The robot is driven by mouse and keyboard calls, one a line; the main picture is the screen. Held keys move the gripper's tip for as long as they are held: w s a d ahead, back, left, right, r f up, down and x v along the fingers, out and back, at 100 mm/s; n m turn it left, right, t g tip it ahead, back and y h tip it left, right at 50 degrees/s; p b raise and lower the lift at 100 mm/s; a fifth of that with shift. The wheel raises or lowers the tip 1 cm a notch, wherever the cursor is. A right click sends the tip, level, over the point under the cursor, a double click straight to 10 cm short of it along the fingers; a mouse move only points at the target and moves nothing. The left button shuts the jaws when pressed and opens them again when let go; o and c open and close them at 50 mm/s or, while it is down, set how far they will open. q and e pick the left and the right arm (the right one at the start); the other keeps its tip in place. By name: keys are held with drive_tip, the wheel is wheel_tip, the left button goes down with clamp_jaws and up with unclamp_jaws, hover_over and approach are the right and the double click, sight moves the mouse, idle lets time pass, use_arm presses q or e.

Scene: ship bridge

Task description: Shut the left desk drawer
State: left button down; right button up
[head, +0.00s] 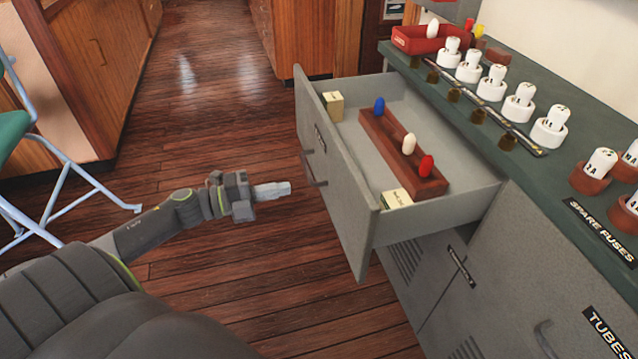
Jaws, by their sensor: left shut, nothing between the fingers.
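The left desk drawer (333,194) is a grey metal drawer, pulled well out of the grey desk (508,238). Its front panel faces left and has a bar handle (311,170). Inside lie a brown wooden block (388,146) with blue, white and red pegs, and two small cream boxes (334,105). My left gripper (288,189) is shut and empty, just left of the drawer front near the handle. A small gap seems to show between them. My right gripper is not in view.
The dark green desktop (484,118) carries white fuses in holders and a red tray (423,38). Cabinet doors stand below the drawer. A folding chair (62,178) with a green seat is at the left. The wooden floor (215,110) between is clear.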

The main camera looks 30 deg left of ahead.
sight(331, 179)
use_arm(q)
drive_tip(key=x, duration=0.7)
drive_tip(key=shift+r+p, duration=0.1)
drive_tip(key=shift+p, duration=0.2)
drive_tip(key=shift+x, duration=0.95)
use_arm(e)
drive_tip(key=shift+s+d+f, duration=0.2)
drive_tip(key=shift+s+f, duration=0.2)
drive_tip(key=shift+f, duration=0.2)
use_arm(q)
drive_tip(key=shift+w+d, duration=0.1)
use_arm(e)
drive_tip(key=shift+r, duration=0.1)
